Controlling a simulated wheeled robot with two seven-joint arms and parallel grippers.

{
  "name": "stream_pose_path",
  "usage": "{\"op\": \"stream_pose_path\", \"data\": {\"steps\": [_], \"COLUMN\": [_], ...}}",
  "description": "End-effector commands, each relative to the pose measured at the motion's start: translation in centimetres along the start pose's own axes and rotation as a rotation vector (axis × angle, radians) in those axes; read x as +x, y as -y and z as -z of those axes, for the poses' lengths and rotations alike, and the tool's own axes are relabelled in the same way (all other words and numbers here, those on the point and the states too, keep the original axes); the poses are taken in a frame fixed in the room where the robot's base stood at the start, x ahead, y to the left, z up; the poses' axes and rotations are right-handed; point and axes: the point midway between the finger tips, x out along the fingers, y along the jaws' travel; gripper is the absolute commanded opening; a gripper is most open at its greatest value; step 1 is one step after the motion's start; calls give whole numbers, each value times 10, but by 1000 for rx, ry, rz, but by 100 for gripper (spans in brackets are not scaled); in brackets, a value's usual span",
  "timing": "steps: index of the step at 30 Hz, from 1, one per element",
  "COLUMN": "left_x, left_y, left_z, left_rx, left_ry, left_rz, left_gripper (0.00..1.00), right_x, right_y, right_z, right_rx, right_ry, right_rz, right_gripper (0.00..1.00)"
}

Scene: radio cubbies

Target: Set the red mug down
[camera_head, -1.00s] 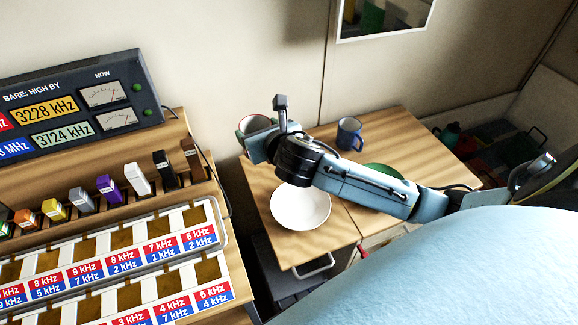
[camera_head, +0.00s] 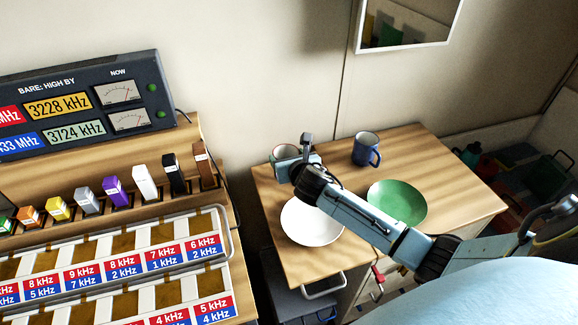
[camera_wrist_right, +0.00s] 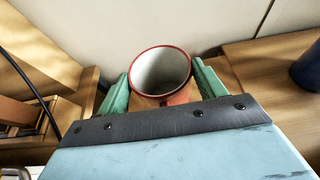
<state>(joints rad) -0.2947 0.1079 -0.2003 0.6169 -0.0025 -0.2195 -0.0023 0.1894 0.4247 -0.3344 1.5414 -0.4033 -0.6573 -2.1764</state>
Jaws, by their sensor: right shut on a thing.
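The red mug (camera_wrist_right: 160,74) has a red rim and a pale inside. In the right wrist view it is upright between the green fingers of my right gripper (camera_wrist_right: 163,90), which is shut on it. In the head view the mug (camera_head: 284,154) is at the back left corner of the small wooden table (camera_head: 335,255), partly hidden by my right gripper (camera_head: 291,167). I cannot tell whether its base touches the tabletop. My left gripper is not in view.
A white plate (camera_head: 310,222), a green plate (camera_head: 397,203) and a blue mug (camera_head: 366,149) are on the table. The radio desk (camera_head: 215,185) with several coloured blocks stands to the left, across a gap. The wall (camera_head: 260,60) is close behind.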

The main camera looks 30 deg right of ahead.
Motion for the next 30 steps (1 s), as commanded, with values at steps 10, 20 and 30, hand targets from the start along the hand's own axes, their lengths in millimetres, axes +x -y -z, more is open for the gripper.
{"op": "stream_pose_path", "data": {"steps": [10,20,30], "left_x": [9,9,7], "left_y": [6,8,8], "left_z": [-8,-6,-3], "left_rx": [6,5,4], "left_ry": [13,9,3], "left_rz": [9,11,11], "left_gripper": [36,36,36], "right_x": [8,9,6], "right_y": [0,0,0], "right_z": [19,22,19], "right_rx": [0,0,1], "right_ry": [2,-1,-1], "right_rz": [-1,0,-1], "right_gripper": [23,91,91]}}
